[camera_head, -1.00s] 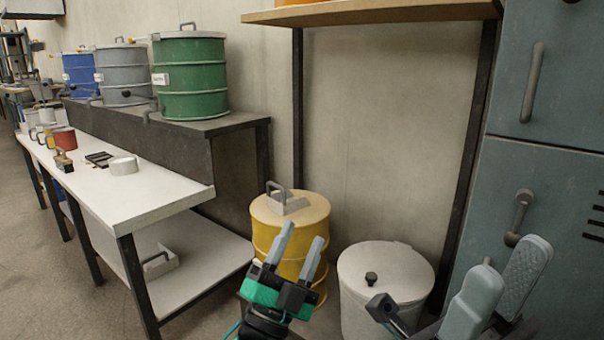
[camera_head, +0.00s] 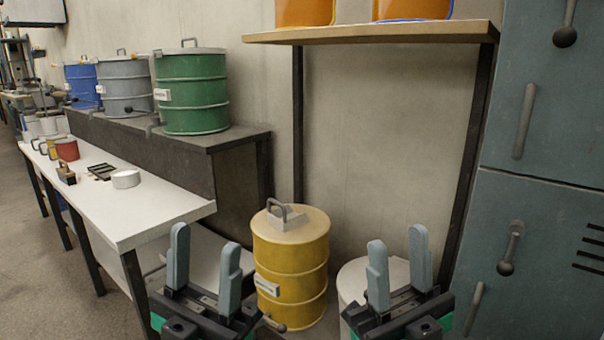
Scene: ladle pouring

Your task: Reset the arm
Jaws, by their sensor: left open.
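My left gripper (camera_head: 204,268) is at the bottom of the head view, left of the yellow drum. Its two grey fingers point up, apart and empty. My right gripper (camera_head: 398,272) is at the bottom, right of centre, in front of the white bin. Its fingers also stand apart with nothing between them. Both grippers are clear of the shelf and the table edge in the picture. The lower parts of both arms are cut off by the frame.
A white table (camera_head: 165,208) with pots and a brush runs along the left. Green (camera_head: 190,92), grey and blue drums stand on a dark ledge. A yellow drum (camera_head: 290,262) and a white bin (camera_head: 350,280) stand below the wooden shelf (camera_head: 375,35). Teal cabinets (camera_head: 548,215) fill the right.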

